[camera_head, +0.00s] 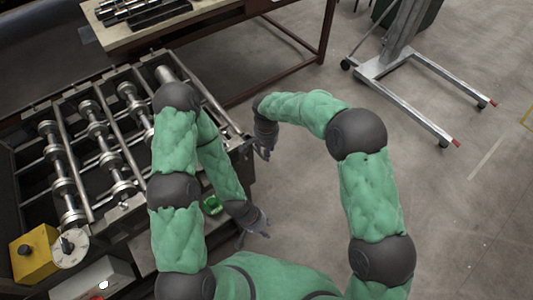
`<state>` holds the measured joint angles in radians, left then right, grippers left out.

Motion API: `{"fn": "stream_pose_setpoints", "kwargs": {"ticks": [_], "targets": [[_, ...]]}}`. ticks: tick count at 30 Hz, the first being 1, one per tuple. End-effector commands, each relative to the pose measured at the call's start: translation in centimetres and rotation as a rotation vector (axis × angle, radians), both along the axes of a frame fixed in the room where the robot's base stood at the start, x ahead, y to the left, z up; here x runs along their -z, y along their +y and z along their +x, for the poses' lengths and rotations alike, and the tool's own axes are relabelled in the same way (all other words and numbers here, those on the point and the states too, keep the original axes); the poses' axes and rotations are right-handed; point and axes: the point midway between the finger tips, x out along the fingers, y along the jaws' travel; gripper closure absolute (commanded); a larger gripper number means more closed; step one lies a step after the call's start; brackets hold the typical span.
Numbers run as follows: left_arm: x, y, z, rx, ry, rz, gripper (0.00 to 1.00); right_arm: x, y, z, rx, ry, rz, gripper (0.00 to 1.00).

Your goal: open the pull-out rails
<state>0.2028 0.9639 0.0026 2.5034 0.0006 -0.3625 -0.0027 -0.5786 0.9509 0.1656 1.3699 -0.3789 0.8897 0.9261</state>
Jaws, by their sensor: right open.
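The duct forming machine (82,125), with rows of steel rollers on shafts in a dark frame, fills the left side of the head view. I cannot make out the pull-out rails as separate parts; the machine's right end (240,147) is partly behind my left arm. My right gripper (265,151) is open and points down beside that right end. Whether it touches the machine is unclear. My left gripper (262,225) is lower, off the machine's near right side, with nothing visible in it. Its finger opening is too small to judge.
A yellow control box (35,255) with a pale dial (71,248) sits at the machine's lower left. A green button (212,205) is by my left forearm. A workbench (150,35) stands behind. A wheeled metal stand (405,85) is at upper right. The right floor is clear.

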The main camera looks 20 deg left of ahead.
Motion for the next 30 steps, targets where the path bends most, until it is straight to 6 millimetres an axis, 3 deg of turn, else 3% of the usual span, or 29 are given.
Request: {"fn": "stream_pose_setpoints", "kwargs": {"ticks": [6,16,17,21,30], "targets": [[0.2,0.0,0.0,0.000,0.000,0.000,0.60,2.0,0.0,0.0,0.001,0.001,0.000,0.59],[0.2,0.0,0.0,0.000,0.000,0.000,0.60,2.3,0.0,0.0,0.001,0.000,0.002,0.59],[0.2,0.0,0.0,0.000,0.000,0.000,0.60,2.3,0.0,0.0,0.001,0.000,0.002,0.62],[0.2,0.0,0.0,0.000,0.000,0.000,0.60,2.3,0.0,0.0,0.001,0.000,0.001,1.00],[0.2,0.0,0.0,0.000,0.000,0.000,0.60,2.3,-0.1,0.0,0.001,-0.001,0.002,1.00]]}}
